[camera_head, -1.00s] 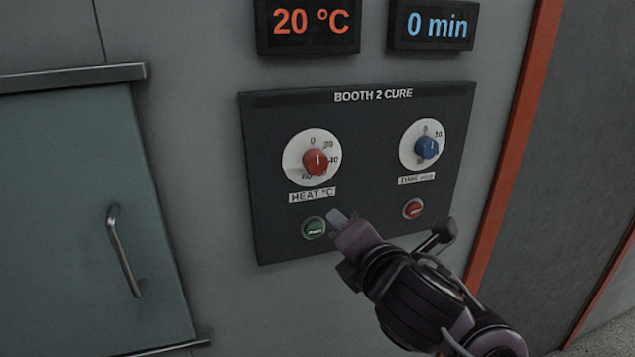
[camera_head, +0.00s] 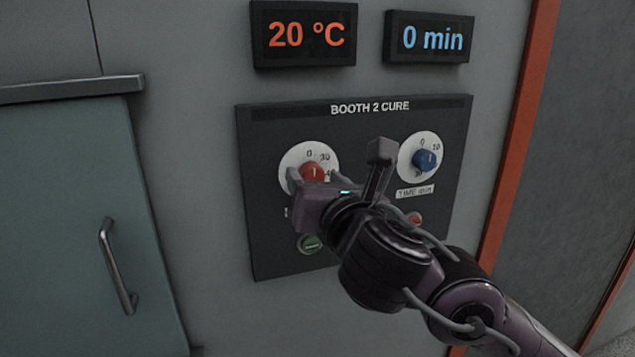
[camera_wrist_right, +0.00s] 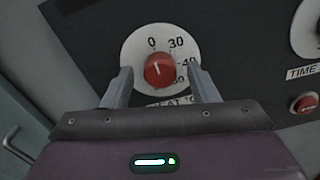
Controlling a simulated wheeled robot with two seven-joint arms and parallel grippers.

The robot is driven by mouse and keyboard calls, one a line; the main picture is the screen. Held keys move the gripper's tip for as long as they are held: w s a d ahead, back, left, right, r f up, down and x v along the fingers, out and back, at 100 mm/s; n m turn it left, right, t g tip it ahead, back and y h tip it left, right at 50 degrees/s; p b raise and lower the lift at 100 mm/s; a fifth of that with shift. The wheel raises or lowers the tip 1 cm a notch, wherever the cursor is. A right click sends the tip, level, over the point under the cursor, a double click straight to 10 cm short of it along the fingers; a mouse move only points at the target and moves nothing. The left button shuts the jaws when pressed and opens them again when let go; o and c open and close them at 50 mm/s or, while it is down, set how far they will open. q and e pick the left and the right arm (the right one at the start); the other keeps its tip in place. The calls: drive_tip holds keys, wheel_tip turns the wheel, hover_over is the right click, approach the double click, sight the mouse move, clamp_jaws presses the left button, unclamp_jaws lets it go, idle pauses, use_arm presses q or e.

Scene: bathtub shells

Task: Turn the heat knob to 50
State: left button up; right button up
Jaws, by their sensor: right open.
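The red heat knob (camera_head: 312,172) sits on a white dial on the dark "BOOTH 2 CURE" panel (camera_head: 262,215). It also shows in the right wrist view (camera_wrist_right: 160,70), where its white pointer mark points up, close to the 0. The heat display (camera_head: 306,35) reads 20 °C. My right gripper (camera_head: 312,182) is open, with one finger on each side of the knob. In the right wrist view its fingertips (camera_wrist_right: 160,76) stand apart from the knob with gaps on both sides. The gripper hides the lower part of the dial. My left gripper is not in view.
A blue time knob (camera_head: 425,160) is on the right of the panel, under a display (camera_head: 429,38) reading 0 min. A green button (camera_head: 311,243) and a red button (camera_head: 414,219) sit below the dials. A teal door with a metal handle (camera_head: 117,265) is at left.

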drive_tip(key=shift+w, duration=0.1)
drive_tip(key=c, duration=1)
